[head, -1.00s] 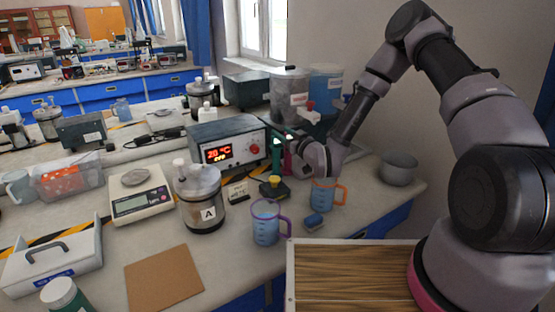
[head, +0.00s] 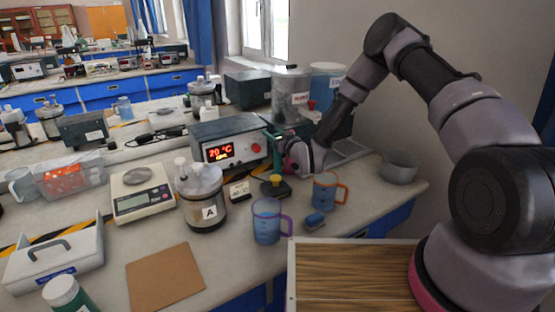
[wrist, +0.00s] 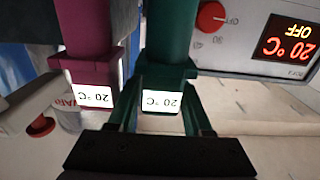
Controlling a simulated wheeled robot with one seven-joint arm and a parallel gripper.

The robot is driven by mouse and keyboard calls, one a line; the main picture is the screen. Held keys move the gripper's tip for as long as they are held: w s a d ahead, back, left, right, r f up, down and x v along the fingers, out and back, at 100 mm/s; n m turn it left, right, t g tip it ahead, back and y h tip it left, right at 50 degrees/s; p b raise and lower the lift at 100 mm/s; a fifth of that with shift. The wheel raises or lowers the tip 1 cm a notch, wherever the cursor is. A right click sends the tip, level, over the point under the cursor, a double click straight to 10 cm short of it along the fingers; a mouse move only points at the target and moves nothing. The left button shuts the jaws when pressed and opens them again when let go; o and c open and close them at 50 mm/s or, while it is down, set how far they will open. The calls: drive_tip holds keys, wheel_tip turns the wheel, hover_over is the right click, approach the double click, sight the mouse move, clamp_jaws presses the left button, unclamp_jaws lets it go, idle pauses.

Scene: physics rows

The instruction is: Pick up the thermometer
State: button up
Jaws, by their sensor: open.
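A green upright thermometer (wrist: 168,38) with a white "20 °C" label shows upside down in the wrist view. My gripper (wrist: 160,95) is open, with its fingers on either side of that label. I cannot tell whether they touch it. A similar magenta thermometer (wrist: 85,35), also labelled "20 °C", stands just left of it, outside the fingers. In the head view, my gripper (head: 284,150) is beside the heater box, with the green thermometer (head: 276,148) partly in sight. The lower ends of both thermometers are hidden.
The heater box (head: 228,140) with a red display stands close by. A yellow-knobbed block (head: 275,188), an orange-handled jug (head: 325,190) and a purple-handled jug (head: 267,222) stand in front. A metal bowl (head: 398,168) is right. A brown board (head: 165,277) lies front left.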

drive_tip(key=shift+c, duration=0.3)
clamp_jaws()
